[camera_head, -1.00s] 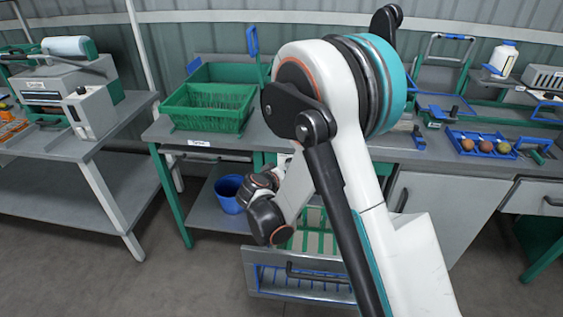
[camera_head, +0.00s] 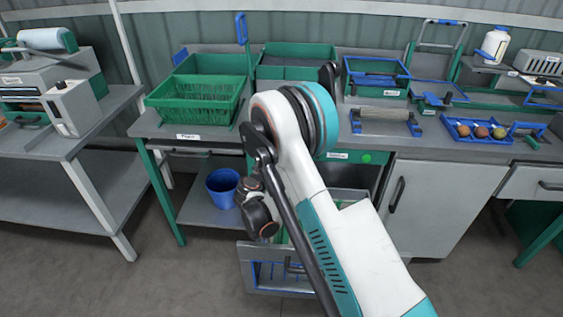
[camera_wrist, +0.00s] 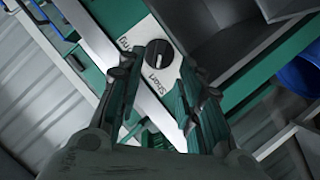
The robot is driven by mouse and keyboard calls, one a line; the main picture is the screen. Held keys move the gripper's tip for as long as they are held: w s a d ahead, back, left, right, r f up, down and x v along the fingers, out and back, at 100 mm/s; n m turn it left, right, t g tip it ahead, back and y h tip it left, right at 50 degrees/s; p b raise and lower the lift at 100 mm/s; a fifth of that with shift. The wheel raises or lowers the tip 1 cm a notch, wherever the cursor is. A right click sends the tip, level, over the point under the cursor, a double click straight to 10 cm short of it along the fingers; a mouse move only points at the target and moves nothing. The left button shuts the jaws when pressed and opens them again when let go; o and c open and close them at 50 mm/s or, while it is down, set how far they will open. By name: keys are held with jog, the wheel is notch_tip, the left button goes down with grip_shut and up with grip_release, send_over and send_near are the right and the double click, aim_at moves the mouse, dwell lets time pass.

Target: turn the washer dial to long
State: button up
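In the head view my arm hides the dial and gripper.
Floor at front left is clear.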

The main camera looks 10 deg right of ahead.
jog(key=shift+b+x, duration=0.65)
jog(key=shift+x, duration=1.95)
grip_shut()
